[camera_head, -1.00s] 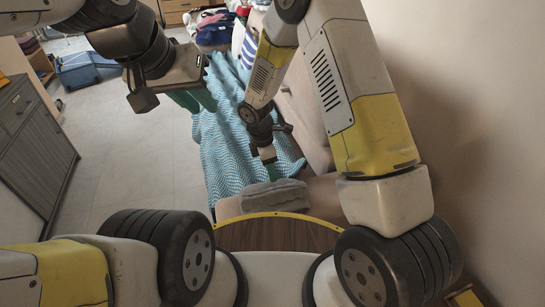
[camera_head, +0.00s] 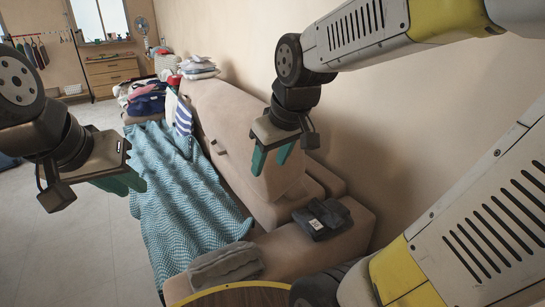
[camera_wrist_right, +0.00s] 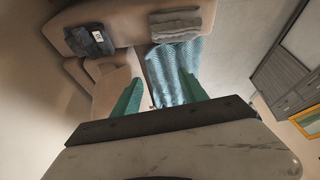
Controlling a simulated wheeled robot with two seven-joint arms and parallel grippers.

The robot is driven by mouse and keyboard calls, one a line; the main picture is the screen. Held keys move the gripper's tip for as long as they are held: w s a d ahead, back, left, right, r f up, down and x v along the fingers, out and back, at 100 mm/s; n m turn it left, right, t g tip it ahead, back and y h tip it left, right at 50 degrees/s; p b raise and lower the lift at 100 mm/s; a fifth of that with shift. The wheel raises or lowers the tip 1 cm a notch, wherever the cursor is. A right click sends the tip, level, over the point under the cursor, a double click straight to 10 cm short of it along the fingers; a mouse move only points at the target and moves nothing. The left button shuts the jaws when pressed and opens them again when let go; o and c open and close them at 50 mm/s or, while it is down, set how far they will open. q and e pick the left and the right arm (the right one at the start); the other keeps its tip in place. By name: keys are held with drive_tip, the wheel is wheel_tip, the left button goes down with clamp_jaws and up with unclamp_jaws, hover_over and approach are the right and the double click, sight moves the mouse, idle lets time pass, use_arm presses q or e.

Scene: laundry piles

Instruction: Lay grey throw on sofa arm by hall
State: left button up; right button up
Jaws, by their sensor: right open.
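The grey throw (camera_head: 226,263) lies folded in a flat bundle on the near, padded end of the beige sofa (camera_head: 275,262), by its left corner. It also shows in the right wrist view (camera_wrist_right: 176,24). My right gripper (camera_head: 271,160) is open and empty, above the sofa and apart from the throw. In its wrist view the green fingers (camera_wrist_right: 160,97) are spread with nothing between them. My left gripper (camera_head: 124,184) hangs at the left over the floor and blue blanket, its fingers seen obliquely, slightly apart and empty.
Dark folded clothing (camera_head: 322,218) with a pale label lies on the same sofa end, right of the throw. A blue patterned blanket (camera_head: 180,205) covers the seat. Clothes (camera_head: 143,100) are piled at the far end. The floor (camera_head: 70,245) at left is clear.

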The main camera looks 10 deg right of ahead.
drive_tip(key=s+d+r+m+t, duration=0.1)
drive_tip(key=s+r+m, duration=0.2)
drive_tip(key=s, duration=0.3)
drive_tip(key=shift+s+d+m+t+y, duration=0.2)
drive_tip(key=shift+s+m+t+y, duration=0.1)
drive_tip(key=shift+m, duration=0.2)
